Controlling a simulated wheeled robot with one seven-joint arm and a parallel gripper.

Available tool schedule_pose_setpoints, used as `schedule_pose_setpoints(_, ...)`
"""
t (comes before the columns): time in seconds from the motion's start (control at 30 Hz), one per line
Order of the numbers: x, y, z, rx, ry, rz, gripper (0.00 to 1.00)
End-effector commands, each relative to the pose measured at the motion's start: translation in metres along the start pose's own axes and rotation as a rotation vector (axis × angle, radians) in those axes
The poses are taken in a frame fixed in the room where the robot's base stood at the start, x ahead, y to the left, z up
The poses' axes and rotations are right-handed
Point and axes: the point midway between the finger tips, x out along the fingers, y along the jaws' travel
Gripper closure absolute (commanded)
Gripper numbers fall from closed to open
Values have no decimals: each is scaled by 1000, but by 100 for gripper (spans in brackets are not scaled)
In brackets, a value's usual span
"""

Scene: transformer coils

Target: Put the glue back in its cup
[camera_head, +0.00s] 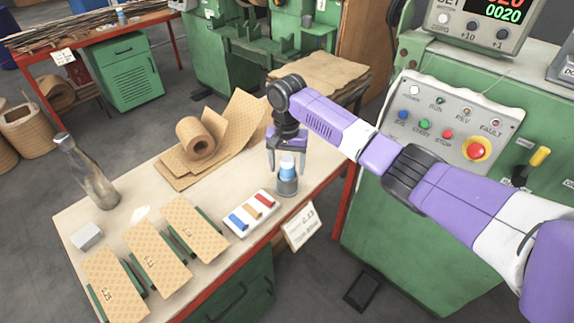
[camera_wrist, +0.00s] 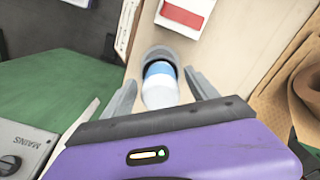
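The glue (camera_head: 287,168) is a small white bottle with a blue band. It stands upright in the mouth of a grey cup (camera_head: 287,188) at the right edge of the table. The wrist view shows the glue (camera_wrist: 160,88) with its lower end within the dark cup rim (camera_wrist: 157,54). My gripper (camera_head: 287,166) is just above the cup and points down, with one finger on each side of the glue. In the wrist view my gripper (camera_wrist: 161,92) is open, with gaps between both fingers and the bottle. The glue's lower part is hidden by the cup.
A white tray (camera_head: 232,231) with blue, yellow and red pieces lies left of the cup. A label card (camera_head: 300,229) hangs at the table edge. Patterned sheets, a tape roll (camera_head: 196,138) and a metal bottle (camera_head: 88,174) are farther left. A green control machine (camera_head: 420,230) stands at right.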

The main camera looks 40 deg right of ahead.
Motion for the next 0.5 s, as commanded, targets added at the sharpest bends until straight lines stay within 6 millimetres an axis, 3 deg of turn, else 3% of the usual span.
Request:
schedule_pose_setpoints(0.27,-8,0,0,0,0,0,32)
schedule_pose_setpoints(0.5,-46,-1,0,-1,1,-2,32)
